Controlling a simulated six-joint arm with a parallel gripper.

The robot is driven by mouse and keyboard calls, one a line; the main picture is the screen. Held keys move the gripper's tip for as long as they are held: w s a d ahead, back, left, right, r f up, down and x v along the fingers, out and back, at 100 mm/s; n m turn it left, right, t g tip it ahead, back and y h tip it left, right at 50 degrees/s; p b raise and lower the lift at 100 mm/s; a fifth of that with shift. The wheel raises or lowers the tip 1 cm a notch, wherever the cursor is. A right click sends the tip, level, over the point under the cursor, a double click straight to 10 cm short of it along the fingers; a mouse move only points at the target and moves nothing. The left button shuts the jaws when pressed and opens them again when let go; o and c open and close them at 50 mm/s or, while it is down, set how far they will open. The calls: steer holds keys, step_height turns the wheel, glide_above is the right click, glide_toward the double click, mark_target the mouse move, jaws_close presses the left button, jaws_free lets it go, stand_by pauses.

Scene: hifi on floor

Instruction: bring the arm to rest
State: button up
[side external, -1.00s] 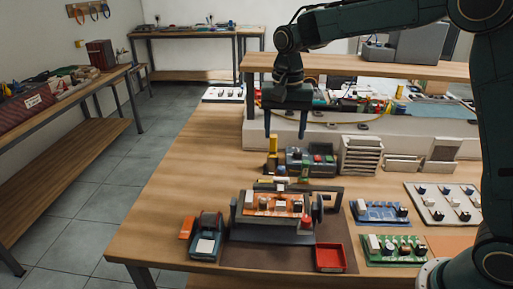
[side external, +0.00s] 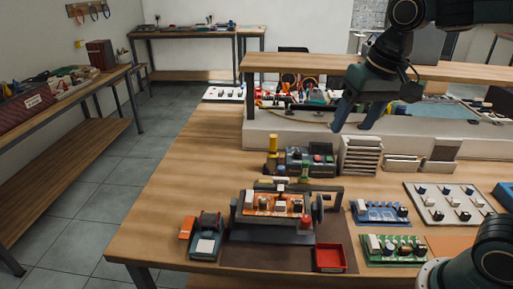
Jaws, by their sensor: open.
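My gripper (side external: 358,115) is in the upper right of the side external view, at the end of my dark green arm. Its two dark fingers point downward and stand apart with nothing between them. It hangs in the air and, in the picture, overlaps the pale ledge at the back of the bench, just above the white slotted rack (side external: 361,155). How far it is from the ledge in depth I cannot tell. The upper part of my arm runs out of the frame at the top right.
A holder with an orange circuit board (side external: 272,204) stands on the wooden bench (side external: 190,165). Near it are a red tray (side external: 331,257), a blue board (side external: 380,212), a green board (side external: 392,249) and a white component plate (side external: 445,204). A raised shelf (side external: 300,63) spans the back. The bench's left side is clear.

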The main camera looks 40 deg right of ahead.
steer(key=s+d+f+n+t, duration=0.1)
steer(key=s+f+n+t, duration=0.1)
steer(key=s, duration=1)
steer(key=shift+s+f+n, duration=0.2)
steer(key=shift+f+n, duration=0.25)
steer(key=shift+n, duration=0.55)
